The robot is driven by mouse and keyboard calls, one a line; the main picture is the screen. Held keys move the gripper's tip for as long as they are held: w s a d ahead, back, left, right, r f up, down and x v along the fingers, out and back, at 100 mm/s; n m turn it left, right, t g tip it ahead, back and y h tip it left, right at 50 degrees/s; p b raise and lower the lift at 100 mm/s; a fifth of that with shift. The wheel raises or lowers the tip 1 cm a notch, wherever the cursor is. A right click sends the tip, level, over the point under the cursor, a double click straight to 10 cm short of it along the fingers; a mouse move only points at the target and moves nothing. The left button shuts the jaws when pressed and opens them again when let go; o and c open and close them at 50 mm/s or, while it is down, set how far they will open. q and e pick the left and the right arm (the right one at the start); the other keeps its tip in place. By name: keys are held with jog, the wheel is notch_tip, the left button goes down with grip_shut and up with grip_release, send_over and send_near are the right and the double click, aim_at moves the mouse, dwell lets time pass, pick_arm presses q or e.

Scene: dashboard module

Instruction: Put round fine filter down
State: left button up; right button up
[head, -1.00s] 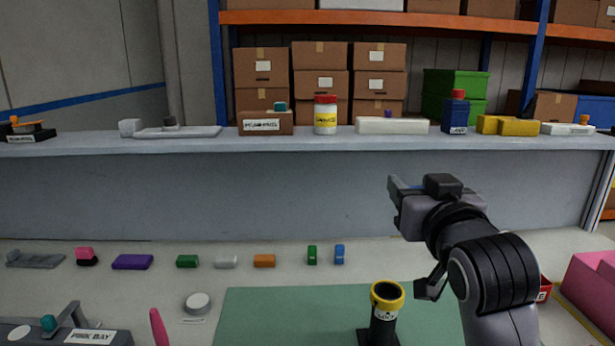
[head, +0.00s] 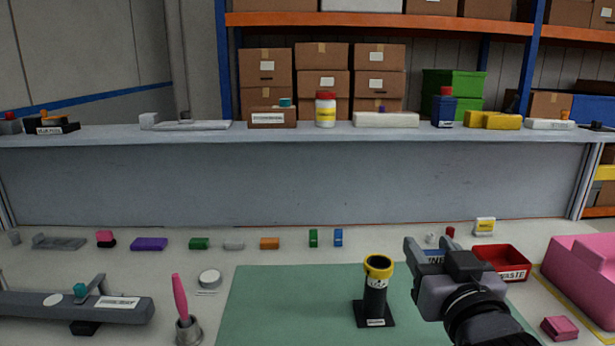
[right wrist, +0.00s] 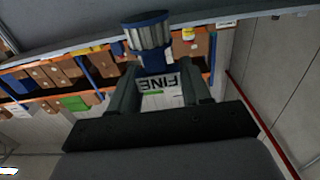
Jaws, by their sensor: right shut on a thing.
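The round fine filter (right wrist: 148,38) shows in the right wrist view as a ribbed grey cylinder with a blue rim and a white label reading FINE. My right gripper (right wrist: 160,88) is shut on it, with the label between the two fingers. In the head view my right gripper (head: 430,250) is at the right, to the right of a black tube holder with a yellow rim (head: 376,290). The filter is mostly hidden from the head by the gripper. My left gripper is not in view.
The holder stands on a green mat (head: 270,305). A red waste tray (head: 503,262) and a pink bin (head: 583,262) are at the right. A pink-handled tool in a cup (head: 188,330) and a grey fixture (head: 70,307) are at the left. Several small coloured blocks line the back.

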jog(key=s+d+f, duration=0.1)
jog(key=s+f, duration=0.3)
jog(key=f, duration=0.4)
jog(key=s+d+f, duration=0.2)
jog(key=s+f, duration=0.2)
jog(key=f, duration=0.4)
jog(key=shift+s+d+f, duration=0.15)
jog(key=shift+s+d, duration=0.05)
jog(key=shift+d, duration=0.1)
